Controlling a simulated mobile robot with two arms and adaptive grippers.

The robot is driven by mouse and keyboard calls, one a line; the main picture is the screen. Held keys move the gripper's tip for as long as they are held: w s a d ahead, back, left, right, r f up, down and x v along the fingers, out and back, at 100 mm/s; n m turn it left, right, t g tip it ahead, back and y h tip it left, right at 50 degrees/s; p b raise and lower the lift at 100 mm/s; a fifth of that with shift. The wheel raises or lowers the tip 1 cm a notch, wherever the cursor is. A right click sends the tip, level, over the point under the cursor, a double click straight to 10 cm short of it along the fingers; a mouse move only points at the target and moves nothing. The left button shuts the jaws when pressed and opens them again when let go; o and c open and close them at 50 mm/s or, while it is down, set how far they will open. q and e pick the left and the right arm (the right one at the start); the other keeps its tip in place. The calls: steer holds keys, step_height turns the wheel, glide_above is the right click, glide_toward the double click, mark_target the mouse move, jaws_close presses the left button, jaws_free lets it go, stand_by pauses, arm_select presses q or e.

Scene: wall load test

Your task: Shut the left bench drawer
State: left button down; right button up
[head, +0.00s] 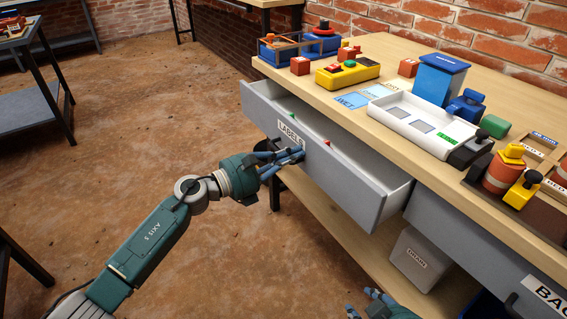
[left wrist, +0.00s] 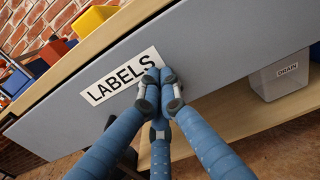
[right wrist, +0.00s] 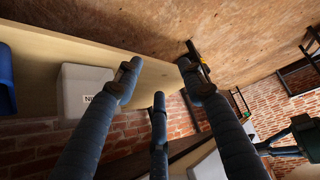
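The left bench drawer (head: 345,185) is grey, carries a LABELS sign and stands pulled out from under the wooden bench top; its inside shows along the gap. In the left wrist view its front (left wrist: 215,50) fills the upper middle. My left gripper (head: 298,153) is at the drawer front, by the lower right of the LABELS sign (left wrist: 120,75). Its fingertips are closed together with nothing between them, touching or nearly touching the front. My right gripper (head: 368,300) is low at the bottom edge; in the right wrist view (right wrist: 155,80) its fingers are spread and empty.
The bench top (head: 330,103) holds a yellow button box (head: 348,72), a white tray (head: 405,118) and several blocks. A second grey drawer (head: 470,240) is at the right. A grey bin (head: 418,260) stands on the shelf below. The floor (head: 150,100) at the left is clear.

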arm_select(q)
steer(key=b+x, duration=0.2)
steer(key=x, duration=0.4)
steer(key=shift+f, duration=0.1)
arm_select(e)
steer(key=w+a+r+t+y, duration=0.25)
steer(key=w+r+t, duration=0.35)
steer(key=w+r, duration=0.3)
arm_select(q)
steer(key=b+x, duration=0.1)
steer(key=x, duration=0.3)
steer(key=shift+w+d+b, duration=0.1)
steer(key=shift+w+b, duration=0.05)
steer(key=shift+b, duration=0.25)
steer(key=shift+r, duration=0.25)
arm_select(e)
step_height(320, 180, up, 12)
steer(key=t+y, duration=0.1)
steer(key=t, duration=0.5)
glide_above(355, 213)
steer(key=s+a, duration=0.2)
steer(key=s, duration=0.3)
steer(key=shift+n, duration=0.3)
arm_select(q)
steer(key=shift+r, duration=0.15)
arm_select(e)
steer(key=shift+s, duration=0.1)
